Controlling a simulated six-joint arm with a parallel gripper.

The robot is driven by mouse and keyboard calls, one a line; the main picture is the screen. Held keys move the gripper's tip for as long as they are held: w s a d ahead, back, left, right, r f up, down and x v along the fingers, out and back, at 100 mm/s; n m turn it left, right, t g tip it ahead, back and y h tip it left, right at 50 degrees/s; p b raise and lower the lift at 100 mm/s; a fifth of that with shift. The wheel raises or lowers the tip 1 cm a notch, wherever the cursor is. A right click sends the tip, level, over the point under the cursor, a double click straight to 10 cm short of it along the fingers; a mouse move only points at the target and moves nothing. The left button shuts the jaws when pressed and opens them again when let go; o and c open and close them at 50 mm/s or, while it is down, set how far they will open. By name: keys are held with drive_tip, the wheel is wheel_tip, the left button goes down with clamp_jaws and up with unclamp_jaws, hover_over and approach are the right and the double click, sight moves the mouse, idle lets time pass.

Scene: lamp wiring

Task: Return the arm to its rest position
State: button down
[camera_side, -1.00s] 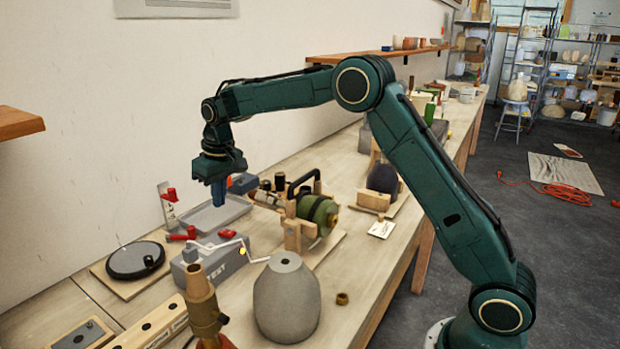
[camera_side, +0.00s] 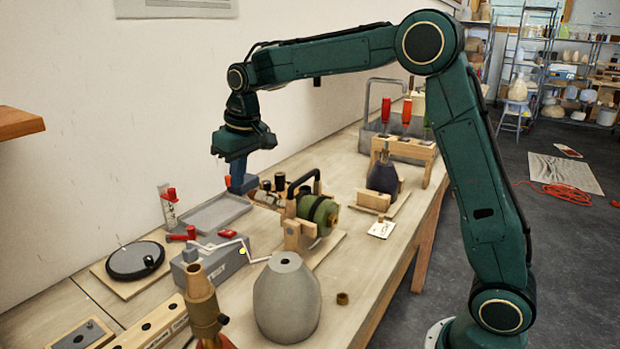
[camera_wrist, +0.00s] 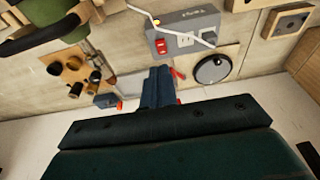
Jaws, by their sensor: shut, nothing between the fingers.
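My gripper (camera_side: 238,180) hangs pointing down above the back of the bench, over the area of the grey tray (camera_side: 215,213) and near the small wooden block with dark cylinders (camera_side: 268,190). Its blue fingers are together and hold nothing. In the wrist view my gripper (camera_wrist: 158,74) also shows closed, with the bench beyond it. My arm reaches in from the right, with its elbow high over the bench.
On the bench stand a grey test box (camera_side: 210,260), a black round disc on a board (camera_side: 138,260), a green cylinder machine (camera_side: 318,212), a grey vase-like lamp body (camera_side: 287,300) and a tool rack (camera_side: 405,148). The wall is close behind my gripper.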

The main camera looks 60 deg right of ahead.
drive_tip(key=s+r, duration=0.5)
drive_tip(key=s, duration=0.5)
drive_tip(key=s+f+t, duration=0.1)
drive_tip(key=s+f, duration=0.1)
drive_tip(key=s, duration=0.9)
drive_tip(key=s+f+t, duration=0.1)
drive_tip(key=s+t, duration=0.1)
drive_tip(key=s, duration=1)
drive_tip(key=shift+a+f, duration=0.2)
drive_tip(key=shift+f, duration=0.15)
